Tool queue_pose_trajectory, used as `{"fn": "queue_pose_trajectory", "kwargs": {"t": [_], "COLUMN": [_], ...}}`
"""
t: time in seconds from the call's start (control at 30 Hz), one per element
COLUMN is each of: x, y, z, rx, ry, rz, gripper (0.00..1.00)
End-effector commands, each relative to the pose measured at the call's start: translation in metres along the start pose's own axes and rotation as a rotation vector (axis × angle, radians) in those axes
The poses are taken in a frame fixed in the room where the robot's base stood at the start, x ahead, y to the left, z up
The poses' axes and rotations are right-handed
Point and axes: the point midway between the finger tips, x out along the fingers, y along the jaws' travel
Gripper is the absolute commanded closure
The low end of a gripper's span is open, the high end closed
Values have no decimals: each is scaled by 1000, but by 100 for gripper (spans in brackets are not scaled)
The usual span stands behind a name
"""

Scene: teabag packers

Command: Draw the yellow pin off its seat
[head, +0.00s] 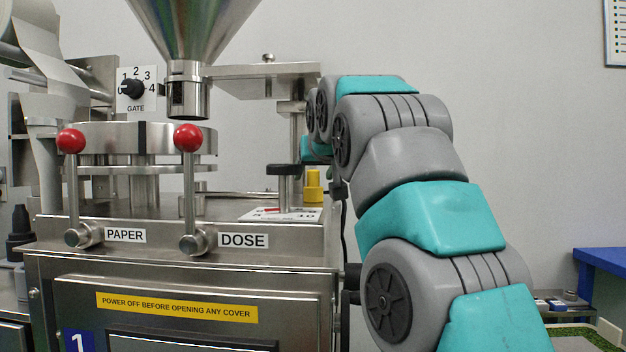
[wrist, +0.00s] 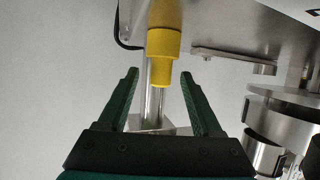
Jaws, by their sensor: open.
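The yellow pin (head: 313,188) stands upright on the machine's top deck at its right end, beside a dial plate. In the wrist view the yellow pin (wrist: 163,42) has a wide part and a narrower end, in line with a shiny metal post. My gripper (wrist: 159,76) is open and empty. Its two green fingers lie to either side of the pin's narrow end in the picture, with gaps on both sides; I cannot tell the depth between them. In the head view my arm reaches over from the right, and the fingers cannot be made out.
A black-topped metal post (head: 285,171) stands just left of the pin. The dial plate (head: 280,214) lies in front of it. Red-knobbed levers (head: 188,138) and a steel funnel (head: 190,30) are farther left. In the wrist view a metal bracket (wrist: 235,58) and round steel parts lie right.

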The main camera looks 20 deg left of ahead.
Motion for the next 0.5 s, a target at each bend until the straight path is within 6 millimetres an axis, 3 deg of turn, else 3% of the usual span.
{"fn": "queue_pose_trajectory", "kwargs": {"t": [0.13, 0.37, 0.5], "x": [16, 17, 17], "y": [-1, -1, -1], "z": [0, 0, 0], "rx": [-1, -1, -1], "ry": [-1, 1, 1], "rz": [0, 0, 0], "gripper": [34, 34, 49]}}
